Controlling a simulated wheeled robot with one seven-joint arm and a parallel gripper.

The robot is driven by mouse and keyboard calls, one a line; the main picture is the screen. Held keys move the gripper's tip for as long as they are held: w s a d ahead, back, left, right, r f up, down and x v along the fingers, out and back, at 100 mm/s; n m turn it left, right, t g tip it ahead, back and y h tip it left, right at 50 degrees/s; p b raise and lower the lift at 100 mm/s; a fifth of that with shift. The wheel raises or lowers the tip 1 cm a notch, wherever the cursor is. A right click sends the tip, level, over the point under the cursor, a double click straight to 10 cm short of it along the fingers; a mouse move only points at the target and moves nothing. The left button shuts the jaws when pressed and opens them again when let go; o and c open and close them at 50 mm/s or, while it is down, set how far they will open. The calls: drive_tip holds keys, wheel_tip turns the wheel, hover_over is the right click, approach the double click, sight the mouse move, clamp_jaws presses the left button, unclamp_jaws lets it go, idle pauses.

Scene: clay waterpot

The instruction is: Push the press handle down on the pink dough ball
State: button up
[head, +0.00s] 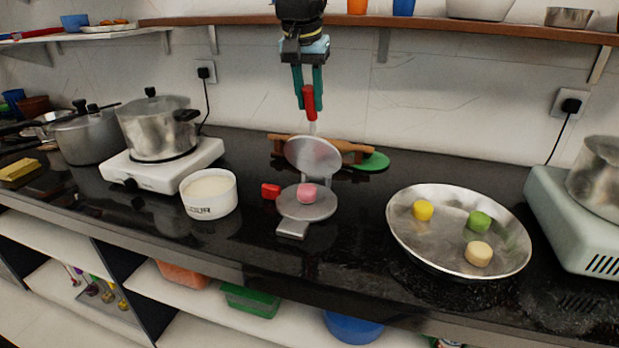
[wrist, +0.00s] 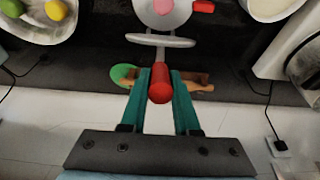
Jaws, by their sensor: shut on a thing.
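The press stands on the black counter with its round lid (head: 313,154) raised and its lower plate (head: 306,207) flat. The pink dough ball (head: 307,193) rests on the lower plate; it also shows at the top of the wrist view (wrist: 163,7). The red press handle (head: 309,98) points up from the lid. My gripper (head: 308,88) is above the press, its green fingers shut on the red handle. In the wrist view the handle's end (wrist: 160,90) sits between the fingertips, and the lid (wrist: 160,40) shows edge-on.
A metal pan (head: 440,255) with yellow, green and cream dough pieces stands to the right. A white bowl (head: 209,193) stands to the left, and a small red block (head: 270,191) beside the press. A rolling pin (head: 345,150) and green disc (head: 374,162) lie behind. A shelf (head: 450,30) runs overhead.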

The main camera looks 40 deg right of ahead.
drive_tip(key=shift+s+a+f+b, duration=0.25)
drive_tip(key=shift+s+a+b, duration=0.15)
drive_tip(key=shift+a, duration=0.25)
drive_tip(key=shift+s+a+f+b, duration=0.3)
drive_tip(key=shift+s+a, duration=0.15)
drive_tip(key=shift+a, duration=0.15)
drive_tip(key=shift+s+a+f+b, duration=0.4)
drive_tip(key=shift+s+a+b, duration=0.1)
drive_tip(key=shift+a, duration=0.2)
drive_tip(key=shift+s+a+f+b, duration=0.35)
drive_tip(key=shift+a+f+b, duration=0.1)
drive_tip(key=shift+a, duration=0.2)
drive_tip(key=shift+s+a+f+b, duration=0.4)
drive_tip(key=shift+a+f+b, duration=0.1)
drive_tip(key=shift+a, duration=0.15)
drive_tip(key=shift+s+a+f+b, duration=0.35)
drive_tip(key=shift+a+f+b, duration=0.15)
drive_tip(key=shift+a, duration=0.1)
drive_tip(key=shift+f, duration=0.1)
